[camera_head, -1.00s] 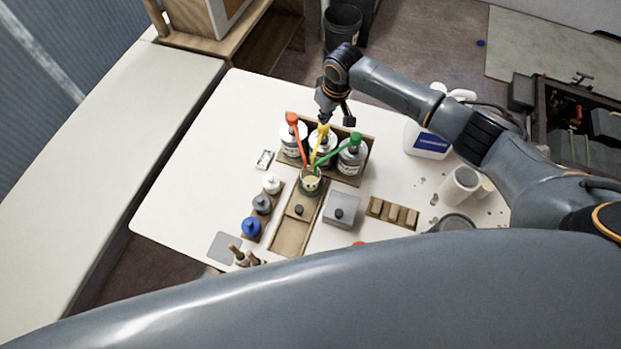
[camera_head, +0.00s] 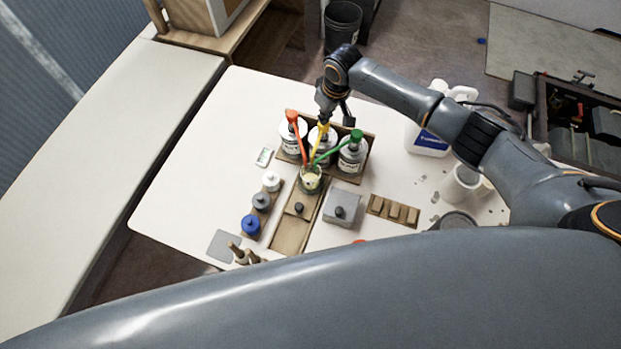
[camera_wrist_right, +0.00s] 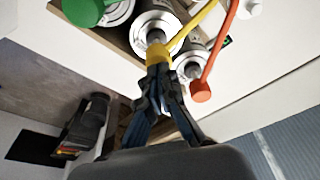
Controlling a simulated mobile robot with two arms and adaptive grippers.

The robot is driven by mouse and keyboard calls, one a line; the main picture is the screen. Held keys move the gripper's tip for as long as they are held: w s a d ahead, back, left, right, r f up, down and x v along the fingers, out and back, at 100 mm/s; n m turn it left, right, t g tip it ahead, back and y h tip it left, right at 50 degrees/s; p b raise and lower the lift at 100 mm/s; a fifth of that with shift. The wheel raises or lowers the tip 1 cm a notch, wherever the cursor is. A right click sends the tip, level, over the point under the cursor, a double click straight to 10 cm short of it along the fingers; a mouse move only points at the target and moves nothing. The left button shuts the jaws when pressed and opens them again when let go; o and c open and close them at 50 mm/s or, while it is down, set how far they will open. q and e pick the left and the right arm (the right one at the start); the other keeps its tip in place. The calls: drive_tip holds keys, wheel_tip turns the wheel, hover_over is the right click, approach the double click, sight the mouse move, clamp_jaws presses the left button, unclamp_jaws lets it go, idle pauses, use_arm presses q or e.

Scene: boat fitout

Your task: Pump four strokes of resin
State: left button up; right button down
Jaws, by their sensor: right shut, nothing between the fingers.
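Three white bottles with pumps stand in a wooden rack (camera_head: 364,180): an orange-red pump (camera_head: 291,116) on the left, a yellow pump (camera_head: 323,129) in the middle, a green pump (camera_head: 356,136) on the right. Their long spouts lead to one cup (camera_head: 311,181) holding pale liquid. My right gripper (camera_wrist_right: 160,70) is shut and empty, its fingertips right at the top of the yellow pump head (camera_wrist_right: 158,54). Whether they press on it cannot be told for sure. Labels that would name the resin are too small to read. My left gripper is not in view.
Small bottles, one with a blue cap (camera_head: 250,224), stand left of the cup. A grey box (camera_head: 342,207) and a notched wooden block (camera_head: 393,211) are to the right. A white jug (camera_head: 427,140) stands behind my right arm. The left of the white table is clear.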

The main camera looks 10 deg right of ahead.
drive_tip(key=shift+s+f+b, duration=0.1)
drive_tip(key=shift+f+b, duration=0.65)
drive_tip(key=shift+f, duration=0.7)
wheel_tip(320, 180, up, 2)
drive_tip(key=p, duration=0.2)
drive_tip(key=shift+r+p, duration=0.2)
drive_tip(key=shift+p, duration=0.15)
drive_tip(key=shift+r, duration=0.9)
drive_tip(key=shift+r, duration=1.5)
